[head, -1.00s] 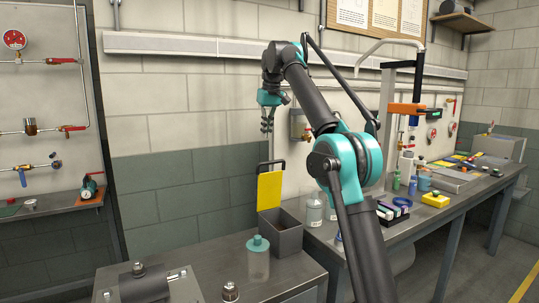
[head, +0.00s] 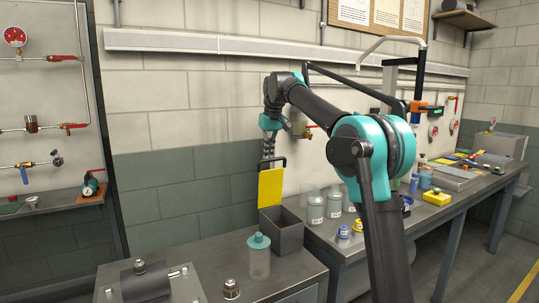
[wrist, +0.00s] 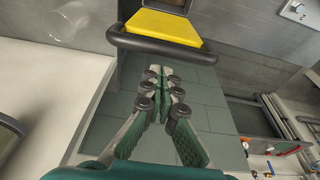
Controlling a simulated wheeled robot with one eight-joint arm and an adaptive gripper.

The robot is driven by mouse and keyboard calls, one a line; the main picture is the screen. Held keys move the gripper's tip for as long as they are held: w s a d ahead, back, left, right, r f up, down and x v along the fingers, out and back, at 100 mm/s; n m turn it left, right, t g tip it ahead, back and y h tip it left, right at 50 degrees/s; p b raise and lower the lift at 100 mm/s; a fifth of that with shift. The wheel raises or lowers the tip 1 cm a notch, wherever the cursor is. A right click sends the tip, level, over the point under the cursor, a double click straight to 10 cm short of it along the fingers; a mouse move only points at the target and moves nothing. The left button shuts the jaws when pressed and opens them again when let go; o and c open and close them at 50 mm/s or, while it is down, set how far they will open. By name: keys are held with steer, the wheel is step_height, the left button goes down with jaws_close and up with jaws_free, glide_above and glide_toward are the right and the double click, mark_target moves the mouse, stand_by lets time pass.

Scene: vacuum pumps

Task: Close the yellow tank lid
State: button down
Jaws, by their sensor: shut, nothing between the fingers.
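The yellow lid (head: 270,188) stands upright, open, at the back edge of the grey tank (head: 288,238) on the bench. A dark bar handle (head: 272,162) runs along the lid's top edge. In the wrist view the yellow lid (wrist: 165,27) and its dark handle (wrist: 155,42) are at the top of the picture, ahead of the fingers. My gripper (head: 268,156) is just above and behind the handle in the head view, pointing down. In the wrist view my gripper (wrist: 160,72) is shut and empty, apart from the handle. The tank's inside is partly visible.
A clear jar with a teal cap (head: 258,243) stands left of the tank. Several grey bottles (head: 316,208) stand to its right. The wall (head: 190,190) is close behind. A small metal-topped jar (head: 231,287) stands near the bench front.

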mark_target(273, 159)
steer(key=shift+s+d+r, duration=0.1)
steer(key=shift+s+d, duration=0.25)
steer(key=shift+s, duration=0.2)
steer(key=shift+s+d+t+y, duration=0.4)
steer(key=shift+s+d+t, duration=0.3)
steer(key=shift+s, duration=0.4)
steer(key=s+d+f+t+y, duration=0.5)
steer(key=s+d+f+t, duration=0.4)
steer(key=s, duration=0.4)
step_height(273, 159, down, 10)
steer(key=s+d+g, duration=0.1)
steer(key=s, duration=0.1)
steer(key=shift+s+d+r, duration=0.15)
steer(key=shift+s+d, duration=0.25)
